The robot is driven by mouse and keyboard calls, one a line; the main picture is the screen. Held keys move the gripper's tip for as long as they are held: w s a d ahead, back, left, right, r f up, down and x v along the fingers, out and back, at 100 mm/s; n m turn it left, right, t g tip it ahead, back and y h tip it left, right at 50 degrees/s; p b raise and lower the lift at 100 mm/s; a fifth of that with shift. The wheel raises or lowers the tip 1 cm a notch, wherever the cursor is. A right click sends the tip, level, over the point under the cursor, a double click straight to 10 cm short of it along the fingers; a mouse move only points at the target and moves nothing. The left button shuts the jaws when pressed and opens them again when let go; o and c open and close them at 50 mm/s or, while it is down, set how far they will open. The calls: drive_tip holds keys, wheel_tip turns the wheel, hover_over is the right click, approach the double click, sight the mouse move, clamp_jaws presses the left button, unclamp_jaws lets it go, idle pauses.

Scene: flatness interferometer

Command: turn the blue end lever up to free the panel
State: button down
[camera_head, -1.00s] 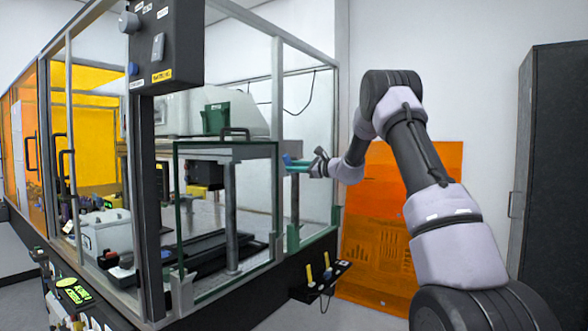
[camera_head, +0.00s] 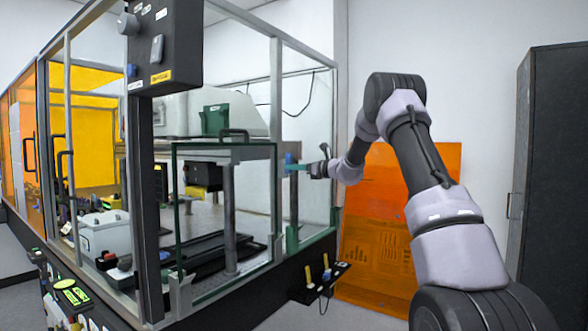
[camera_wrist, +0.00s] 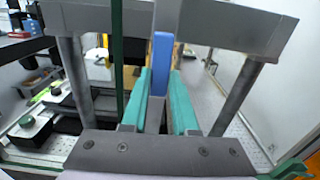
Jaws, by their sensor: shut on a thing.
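The blue end lever (camera_wrist: 161,62) stands upright in the middle of the wrist view, in front of a grey crossbar. My gripper (camera_wrist: 160,85) has its two teal fingers on either side of the lever's lower part and is shut on it. In the head view, my gripper (camera_head: 296,167) reaches in from the right at the enclosure's corner, and the blue lever (camera_head: 289,158) shows small at its tips. The green-edged clear panel (camera_head: 222,145) stands upright to the left of the gripper. The lever's pivot is hidden.
A grey post (camera_wrist: 240,95) stands right of the fingers and another grey post (camera_wrist: 75,75) stands left. A dark shelf (camera_head: 318,283) with yellow-handled tools juts out below my arm. A dark cabinet (camera_head: 555,160) stands at the right. The floor between is partly hidden by my arm.

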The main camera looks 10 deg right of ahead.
drive_tip(key=shift+f, duration=0.15)
drive_tip(key=c, duration=0.7)
unclamp_jaws()
drive_tip(key=v, duration=1.1)
